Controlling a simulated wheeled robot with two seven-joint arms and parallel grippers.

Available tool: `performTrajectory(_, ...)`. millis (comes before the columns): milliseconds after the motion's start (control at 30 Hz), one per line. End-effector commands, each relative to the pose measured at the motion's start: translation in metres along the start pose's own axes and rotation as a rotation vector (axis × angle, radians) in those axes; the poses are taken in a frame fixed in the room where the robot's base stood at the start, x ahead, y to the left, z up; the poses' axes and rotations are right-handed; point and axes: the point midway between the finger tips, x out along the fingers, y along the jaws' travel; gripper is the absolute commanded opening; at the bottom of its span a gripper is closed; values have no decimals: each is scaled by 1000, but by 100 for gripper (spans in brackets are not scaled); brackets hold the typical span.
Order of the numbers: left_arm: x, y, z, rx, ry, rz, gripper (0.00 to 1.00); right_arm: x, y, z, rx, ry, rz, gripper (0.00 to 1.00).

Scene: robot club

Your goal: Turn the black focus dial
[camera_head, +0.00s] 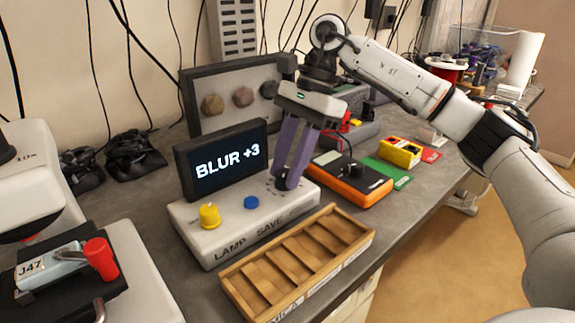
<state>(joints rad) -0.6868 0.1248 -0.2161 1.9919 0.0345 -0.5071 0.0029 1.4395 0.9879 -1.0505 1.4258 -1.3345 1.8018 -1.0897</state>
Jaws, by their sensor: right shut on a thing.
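A white control box (203,254) stands on the grey bench, with a yellow knob (209,216) marked LAMP and a blue button (251,203) marked SAVE. Its dark screen (222,160) reads "BLUR +3". My right gripper (287,184) points down at the right end of this box, its purple fingers shut on the black focus dial. The fingers hide most of the dial; tick marks show on the box around it. My left gripper is not in view.
An empty wooden compartment tray (228,283) lies in front of the box. An orange meter (364,192) and a yellow block (400,152) lie to the right. A white device (35,170) and a black stage with a red knob (99,258) stand at left.

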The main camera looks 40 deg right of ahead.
Motion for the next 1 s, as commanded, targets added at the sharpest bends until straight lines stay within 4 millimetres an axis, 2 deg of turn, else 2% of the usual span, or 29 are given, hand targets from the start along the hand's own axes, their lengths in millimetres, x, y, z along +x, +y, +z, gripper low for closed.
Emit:
performTrajectory(267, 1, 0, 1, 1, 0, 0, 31, 1, 2, 0, 169, 0, -70, 7)
performTrajectory(1000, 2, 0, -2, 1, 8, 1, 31, 2, 6, 3, 812, 1, -339, 7)
